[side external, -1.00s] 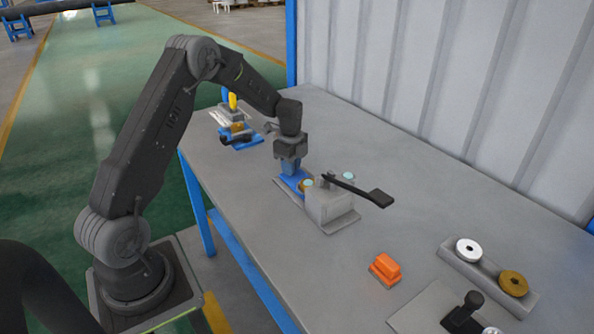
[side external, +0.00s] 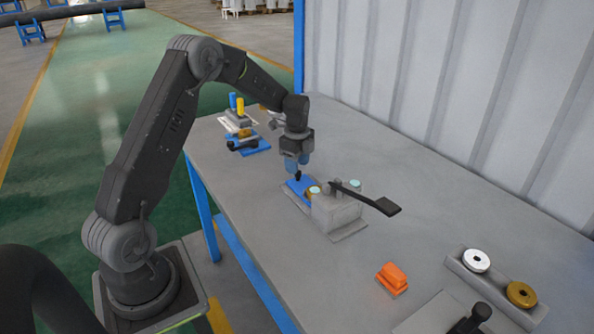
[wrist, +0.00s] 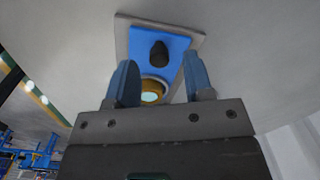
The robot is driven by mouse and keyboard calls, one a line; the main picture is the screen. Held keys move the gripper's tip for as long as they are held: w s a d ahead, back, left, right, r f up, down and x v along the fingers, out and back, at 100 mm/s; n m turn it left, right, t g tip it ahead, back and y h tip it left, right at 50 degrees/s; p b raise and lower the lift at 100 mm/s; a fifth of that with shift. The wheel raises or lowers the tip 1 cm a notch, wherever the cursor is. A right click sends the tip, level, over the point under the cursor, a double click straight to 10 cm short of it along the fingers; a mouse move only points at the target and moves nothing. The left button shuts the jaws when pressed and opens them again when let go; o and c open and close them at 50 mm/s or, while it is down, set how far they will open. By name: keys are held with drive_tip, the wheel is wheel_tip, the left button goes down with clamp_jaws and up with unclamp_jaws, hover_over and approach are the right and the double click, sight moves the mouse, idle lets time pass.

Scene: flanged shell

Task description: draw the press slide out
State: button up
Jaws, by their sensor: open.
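The press (side external: 336,210) is a grey block on a grey base, with a black lever (side external: 372,199) on top. Its blue slide (side external: 299,189) extends from the left side and carries an upright black knob (side external: 297,176). My gripper (side external: 298,166) is open and empty, just above the knob. In the wrist view, the blue slide (wrist: 182,46) and knob (wrist: 159,51) show beyond my two spread blue fingers (wrist: 161,82). A brass ring with a pale centre (wrist: 152,91) sits on the near part of the slide, partly hidden by my gripper body.
An orange block (side external: 392,278) lies right of the press. A grey holder (side external: 497,287) with a white and a brass ring is at the far right. A blue-based fixture (side external: 250,147) stands behind left. Table between the press and that fixture is clear.

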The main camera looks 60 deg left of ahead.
wheel_tip(320, 180, up, 11)
drive_tip(key=shift+f, duration=0.15)
drive_tip(key=s+d+r+n+t, duration=0.1)
drive_tip(key=s+d+r+n, duration=0.2)
drive_tip(key=s+d+r, duration=0.3)
drive_tip(key=s+d+r+n+t, duration=0.2)
drive_tip(key=s+d+r+n, duration=0.15)
drive_tip(key=d, duration=0.45)
drive_tip(key=s+d+n+t, duration=0.1)
drive_tip(key=s+d+n, duration=0.2)
drive_tip(key=s+d, duration=0.2)
drive_tip(key=s+d+n+t, duration=0.1)
drive_tip(key=s+d+n, duration=0.3)
drive_tip(key=s, duration=0.7)
drive_tip(key=shift+d+f+t, duration=0.3)
drive_tip(key=shift+d+f, duration=0.1)
